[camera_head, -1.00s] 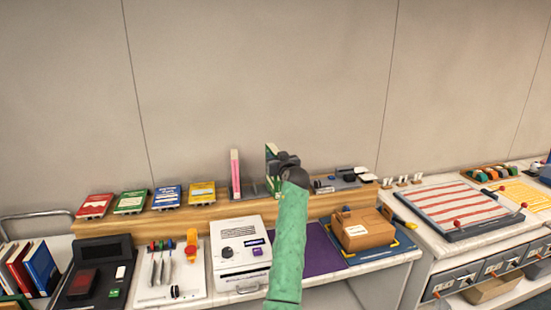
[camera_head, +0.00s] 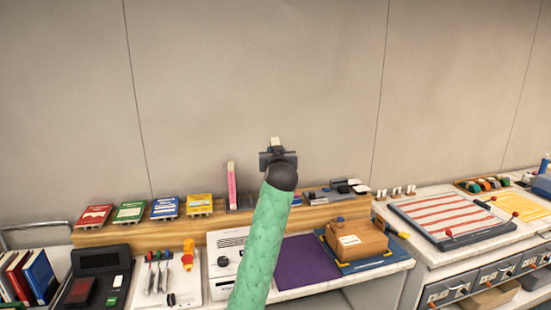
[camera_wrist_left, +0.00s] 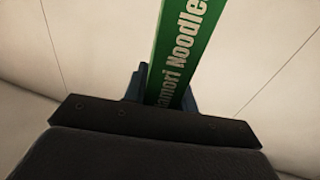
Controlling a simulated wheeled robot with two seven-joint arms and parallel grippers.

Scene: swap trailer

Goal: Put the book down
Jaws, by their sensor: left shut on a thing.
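My left gripper (camera_head: 277,156) is shut on a green book (camera_wrist_left: 181,55) with white lettering ending in "amori Noodle". In the left wrist view the book stands up between the two fingers (camera_wrist_left: 165,95). In the head view only a pale top end of the book (camera_head: 276,142) shows above the gripper, and the rest is hidden behind the gripper. The gripper appears in front of the wall, above the wooden shelf's back edge. A pink book (camera_head: 232,185) stands upright on the shelf (camera_head: 150,234), left of the gripper. My right gripper is not in view.
Red (camera_head: 94,215), green (camera_head: 129,211), blue (camera_head: 165,207) and yellow (camera_head: 199,204) items lie along the shelf. A dark tray (camera_head: 322,197) is to the right. Below are a purple mat (camera_head: 305,262) and a brown box (camera_head: 355,240). My arm hides part of a white machine (camera_head: 226,240).

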